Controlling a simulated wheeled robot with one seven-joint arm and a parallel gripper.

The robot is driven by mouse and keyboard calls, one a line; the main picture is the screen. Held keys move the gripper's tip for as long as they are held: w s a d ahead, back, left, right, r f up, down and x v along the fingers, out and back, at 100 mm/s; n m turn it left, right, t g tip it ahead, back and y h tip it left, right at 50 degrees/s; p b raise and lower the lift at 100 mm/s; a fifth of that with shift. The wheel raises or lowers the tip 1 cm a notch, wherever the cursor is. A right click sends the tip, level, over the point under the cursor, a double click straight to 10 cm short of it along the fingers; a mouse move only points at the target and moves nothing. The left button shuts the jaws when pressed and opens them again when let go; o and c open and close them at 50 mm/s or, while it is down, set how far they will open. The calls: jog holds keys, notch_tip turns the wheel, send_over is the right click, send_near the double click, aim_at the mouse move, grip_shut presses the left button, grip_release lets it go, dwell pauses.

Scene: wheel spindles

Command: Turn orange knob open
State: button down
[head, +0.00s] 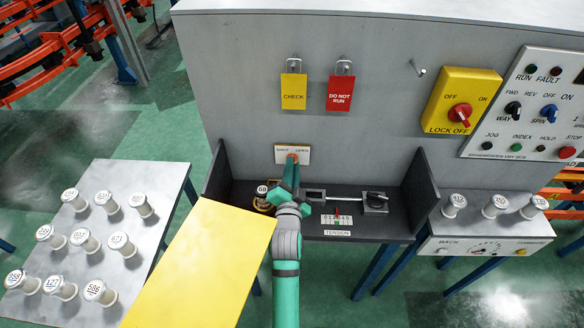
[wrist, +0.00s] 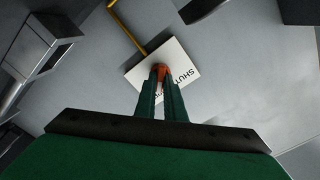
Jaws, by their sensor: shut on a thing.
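The orange knob (wrist: 160,71) sits on a white plate (head: 306,153) on the grey panel wall, marked SHUT and OPEN. The plate also shows tilted in the wrist view (wrist: 183,63), with SHUT readable and the other word mostly hidden by my fingers. My gripper (wrist: 161,88) is shut on the orange knob, with one green finger on each side of it. In the head view my arm reaches up from below, and my gripper (head: 292,172) hides most of the knob. I cannot tell how far the knob is turned.
A yellow panel (head: 205,265) stands close to the left of my arm. A horizontal rod (head: 340,194) and a tension gauge (head: 336,220) are on the dark shelf to the right. A brass-coloured part marked 68 (head: 262,199) sits left of my gripper. Side walls bound the shelf.

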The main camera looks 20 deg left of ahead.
jog(key=shift+a+f, duration=0.1)
jog(key=shift+f, duration=0.05)
jog(key=c, duration=1.8)
grip_release()
jog(key=shift+c, duration=0.2)
